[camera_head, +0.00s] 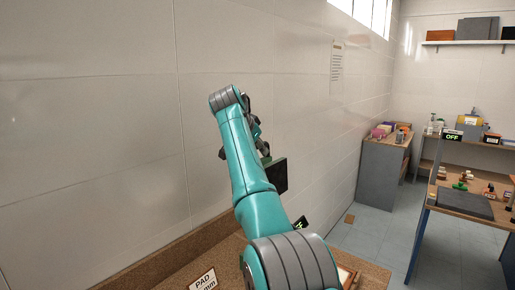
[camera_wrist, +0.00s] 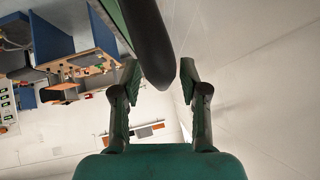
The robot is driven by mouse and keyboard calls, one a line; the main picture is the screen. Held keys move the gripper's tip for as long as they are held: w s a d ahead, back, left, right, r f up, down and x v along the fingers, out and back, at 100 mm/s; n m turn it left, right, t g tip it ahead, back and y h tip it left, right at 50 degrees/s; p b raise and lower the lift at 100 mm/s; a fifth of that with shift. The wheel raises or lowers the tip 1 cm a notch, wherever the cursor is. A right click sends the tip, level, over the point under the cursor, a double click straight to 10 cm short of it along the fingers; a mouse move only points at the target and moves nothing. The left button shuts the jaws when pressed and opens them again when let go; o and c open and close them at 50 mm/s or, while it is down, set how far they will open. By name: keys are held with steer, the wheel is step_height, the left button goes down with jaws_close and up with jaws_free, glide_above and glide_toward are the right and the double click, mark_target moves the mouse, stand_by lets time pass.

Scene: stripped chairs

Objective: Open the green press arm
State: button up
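In the wrist view a dark, round-ended bar (camera_wrist: 150,42) comes down from the top, with a green edge (camera_wrist: 113,22) along its left side. It looks like part of the green press arm, but I cannot tell for certain. My gripper (camera_wrist: 160,76) is open, with the bar's end between its fingertips and narrow gaps on either side. I cannot tell how deep the bar sits. In the head view a dark green panel (camera_head: 278,176) shows behind my teal arm, which hides most of it and the gripper's fingertips.
The tiled wall (camera_head: 110,130) is close on the left. A brown bench (camera_head: 185,255) with a pad label (camera_head: 203,283) lies below my arm. Another workbench (camera_head: 440,211) with an OFF sign (camera_head: 452,135) stands at the right, with open floor (camera_head: 375,235) between.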

steer(key=v, duration=1.2)
